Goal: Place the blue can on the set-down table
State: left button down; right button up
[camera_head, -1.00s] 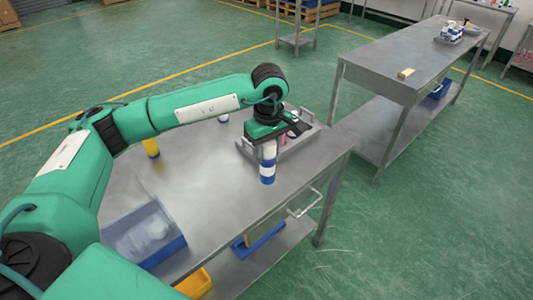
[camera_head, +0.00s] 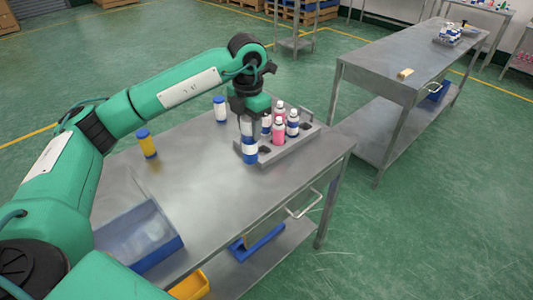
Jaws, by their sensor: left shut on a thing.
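My left gripper (camera_head: 248,122) points down over the near steel table (camera_head: 195,200). It is shut on the blue can (camera_head: 250,155), which is blue and white and hangs upright below it. The can is beside the left edge of a grey rack (camera_head: 292,147); I cannot tell whether its base touches the tabletop. A second steel table (camera_head: 395,62) stands at the right with a mostly bare top. The frames do not show which table is the set-down table. My right gripper is not in view.
The rack holds several pink or blue-and-white bottles (camera_head: 279,130) and has empty holes. A blue bin (camera_head: 170,246) is at the front left. A small tan block (camera_head: 405,73) lies on the right table.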

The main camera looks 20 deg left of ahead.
pick_arm(q)
jog(key=n, duration=0.1)
jog(key=a+n, duration=0.1)
jog(key=n, duration=0.3)
jog(key=shift+w+a+r+b, duration=0.1)
jog(key=shift+a+r+b, duration=0.2)
jog(key=shift+r+b, duration=0.1)
jog(key=a+r+n+b, duration=0.2)
jog(key=a+n, duration=0.2)
jog(key=n, duration=1)
notch_tip(320, 180, down, 19)
jog(key=p, duration=0.3)
jog(key=shift+f+p, duration=0.2)
jog(key=shift+p, duration=0.2)
jog(key=shift+f, duration=0.15)
jog(key=c, duration=0.9)
grip_release()
jog(key=shift+o, duration=0.2)
